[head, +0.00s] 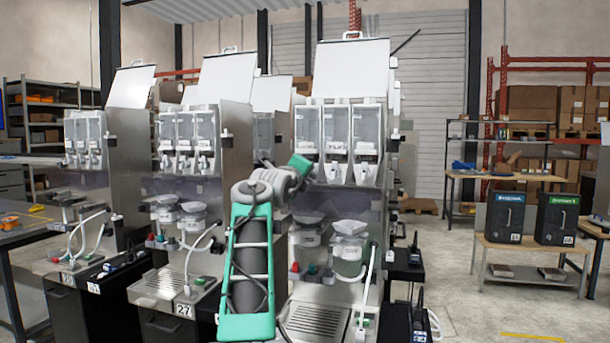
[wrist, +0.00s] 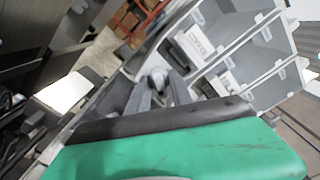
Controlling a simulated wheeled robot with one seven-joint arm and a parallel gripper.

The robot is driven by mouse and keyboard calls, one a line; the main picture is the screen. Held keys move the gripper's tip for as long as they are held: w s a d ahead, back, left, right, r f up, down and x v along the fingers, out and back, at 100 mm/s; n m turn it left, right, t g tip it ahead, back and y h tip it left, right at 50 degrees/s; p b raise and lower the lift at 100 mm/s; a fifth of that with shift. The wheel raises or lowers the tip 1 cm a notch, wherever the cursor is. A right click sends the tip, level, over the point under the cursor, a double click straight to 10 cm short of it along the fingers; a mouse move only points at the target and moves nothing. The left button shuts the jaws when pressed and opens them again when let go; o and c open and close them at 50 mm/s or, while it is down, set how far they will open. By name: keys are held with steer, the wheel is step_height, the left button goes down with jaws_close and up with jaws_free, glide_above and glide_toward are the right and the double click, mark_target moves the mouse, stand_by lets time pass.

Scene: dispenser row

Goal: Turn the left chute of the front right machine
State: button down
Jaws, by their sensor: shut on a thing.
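The front right machine (head: 352,70) stands right of centre in the head view, with three clear canisters side by side. The left canister (head: 307,122) shows, but its chute below is mostly hidden by my gripper (head: 302,165). The middle chute (head: 335,170) and right chute (head: 364,170) are in plain sight and apart from my gripper. In the wrist view my gripper (wrist: 160,92) has its grey fingers on either side of a small grey piece, the left chute (wrist: 157,78). The fingers are shut on it. Its exact turn angle is hard to tell.
Two more dispenser machines stand to the left, the nearer one (head: 229,75) close beside my arm. White cups (head: 350,228) and a drip grate (head: 318,322) are below the canisters. A low bench (head: 530,250) with two dark boxes stands right, across open floor.

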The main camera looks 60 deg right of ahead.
steer(key=c, duration=1.5)
jaws_free()
steer(key=shift+a+f, duration=0.1)
steer(key=shift+a, duration=0.2)
steer(key=a+b, duration=0.1)
steer(key=a, duration=0.1)
steer(key=s+a+b, duration=0.1)
steer(key=a, duration=0.1)
steer(key=a+b, duration=0.1)
steer(key=a, duration=0.2)
steer(key=shift+s, duration=0.15)
steer(key=shift+a, duration=0.2)
